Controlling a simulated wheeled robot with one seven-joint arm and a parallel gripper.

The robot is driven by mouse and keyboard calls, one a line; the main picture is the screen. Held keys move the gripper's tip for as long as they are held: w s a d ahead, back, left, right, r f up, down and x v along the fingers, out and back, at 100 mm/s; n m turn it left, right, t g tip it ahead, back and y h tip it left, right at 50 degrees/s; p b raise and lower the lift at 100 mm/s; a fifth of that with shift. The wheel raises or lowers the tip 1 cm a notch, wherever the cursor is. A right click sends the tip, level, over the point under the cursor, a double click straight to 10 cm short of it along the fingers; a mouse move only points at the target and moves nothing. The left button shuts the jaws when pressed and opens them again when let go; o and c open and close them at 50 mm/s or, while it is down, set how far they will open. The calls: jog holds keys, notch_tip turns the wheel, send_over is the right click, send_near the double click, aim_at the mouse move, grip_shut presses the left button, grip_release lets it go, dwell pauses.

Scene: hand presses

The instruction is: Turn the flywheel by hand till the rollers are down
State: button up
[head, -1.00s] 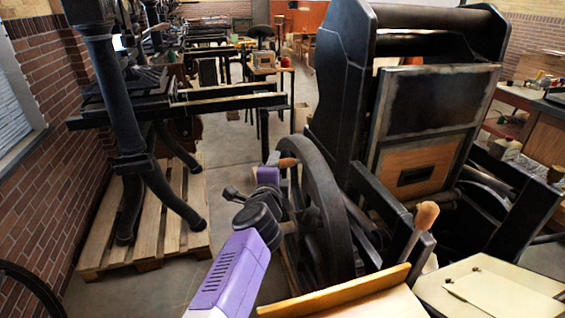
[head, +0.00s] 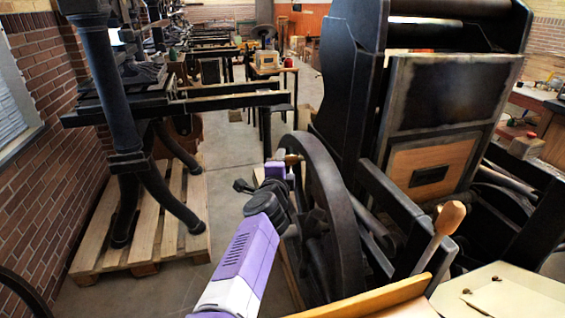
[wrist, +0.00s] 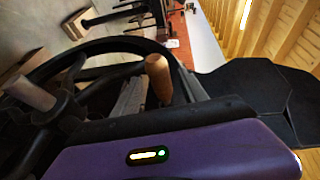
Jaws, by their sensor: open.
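The dark spoked flywheel (head: 335,215) stands upright on the left side of the big black press. A small tan crank handle (head: 291,159) sticks out near the top of its rim. My gripper (head: 279,167) is close beside this handle, at the end of my purple and white arm. Its fingers are mostly hidden, and I cannot tell whether they touch the handle. In the wrist view the flywheel rim (wrist: 105,45) arcs across the left, and a wooden handle (wrist: 157,82) stands beyond my purple gripper body. A roller (head: 455,6) shows at the press top.
A lever with a wooden knob (head: 449,217) rises at the press's front right. A pale board (head: 520,298) lies at the lower right. Another press on a wooden pallet (head: 88,260) stands at the left. Bare floor lies between pallet and flywheel.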

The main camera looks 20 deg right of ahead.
jog(key=shift+x, duration=1.3)
grip_shut()
dwell(0.5)
